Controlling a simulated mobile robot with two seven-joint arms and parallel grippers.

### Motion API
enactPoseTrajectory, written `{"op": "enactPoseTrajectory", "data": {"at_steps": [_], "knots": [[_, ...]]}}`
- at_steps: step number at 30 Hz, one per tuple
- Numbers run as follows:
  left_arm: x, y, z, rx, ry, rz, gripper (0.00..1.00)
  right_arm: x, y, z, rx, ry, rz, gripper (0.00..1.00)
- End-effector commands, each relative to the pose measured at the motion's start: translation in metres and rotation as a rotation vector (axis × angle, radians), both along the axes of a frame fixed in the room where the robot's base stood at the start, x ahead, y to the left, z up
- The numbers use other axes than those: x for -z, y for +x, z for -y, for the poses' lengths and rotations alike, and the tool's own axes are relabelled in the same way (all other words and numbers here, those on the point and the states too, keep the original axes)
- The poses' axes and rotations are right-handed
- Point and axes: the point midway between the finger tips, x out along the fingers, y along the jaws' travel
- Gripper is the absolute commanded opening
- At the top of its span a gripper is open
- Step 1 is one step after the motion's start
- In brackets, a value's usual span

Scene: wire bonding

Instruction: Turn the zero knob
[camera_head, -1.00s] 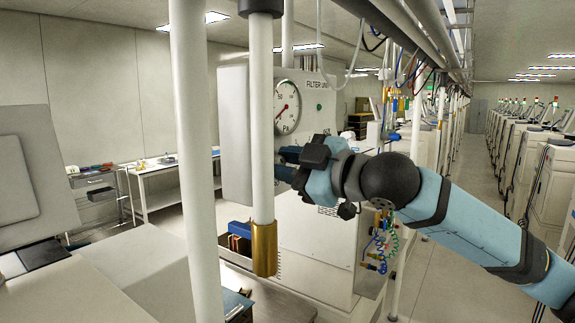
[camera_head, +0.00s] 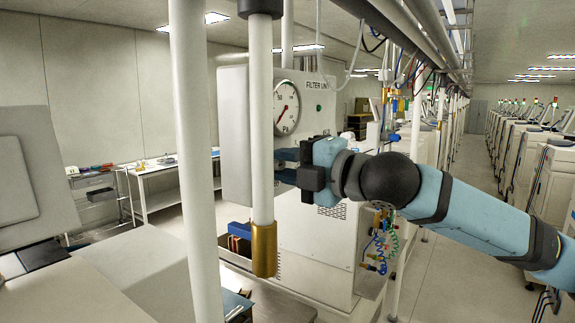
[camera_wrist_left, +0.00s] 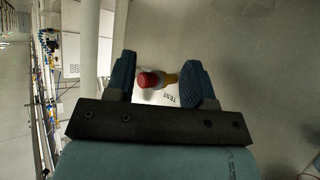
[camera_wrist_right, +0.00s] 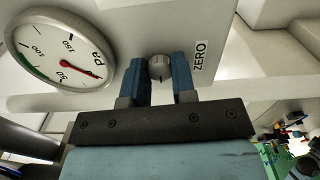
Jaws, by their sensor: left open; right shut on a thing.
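The zero knob (camera_wrist_right: 158,68) is a small grey knob on the panel beside the ZERO label (camera_wrist_right: 201,56) in the right wrist view. My right gripper (camera_wrist_right: 166,68) is shut on it, with one blue finger on each side. In the head view my right gripper (camera_head: 286,166) reaches the front of the filter unit (camera_head: 236,110), and the knob is hidden there.
A white pole (camera_head: 262,130) with a brass end (camera_head: 264,248) stands in front of the filter unit. Another white pole (camera_head: 192,150) is to its left. A side table (camera_head: 165,175) stands at the back left. An aisle runs back at the right.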

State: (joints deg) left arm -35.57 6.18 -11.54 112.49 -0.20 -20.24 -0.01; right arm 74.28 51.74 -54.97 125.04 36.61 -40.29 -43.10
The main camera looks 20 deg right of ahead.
Motion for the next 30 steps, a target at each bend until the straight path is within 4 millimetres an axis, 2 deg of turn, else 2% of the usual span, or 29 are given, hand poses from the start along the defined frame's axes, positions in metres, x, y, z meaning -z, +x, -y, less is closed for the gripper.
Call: {"op": "enactPoseTrajectory", "data": {"at_steps": [9,23,24,26,30], "knots": [[0.0009,-0.0011,0.0001,0.0,0.0,-0.002,0.49,0.0004,-0.0001,0.0,0.0,-0.07,0.053,0.01],[0.002,-0.0019,0.0002,0.001,0.001,-0.005,0.49,0.0006,-0.0002,-0.0002,0.0,-0.077,0.059,0.01],[0.0019,-0.0019,0.0003,0.001,0.001,-0.005,0.49,0.0006,-0.0002,-0.0002,-0.001,-0.077,0.059,0.34],[0.0019,-0.0019,0.0003,0.001,0.001,-0.005,0.49,0.0005,-0.0002,-0.0002,-0.001,-0.076,0.058,0.48],[0.0018,-0.0018,0.0003,0.001,0.001,-0.005,0.49,0.0004,-0.0001,-0.0001,0.0,-0.076,0.058,0.5]]}}
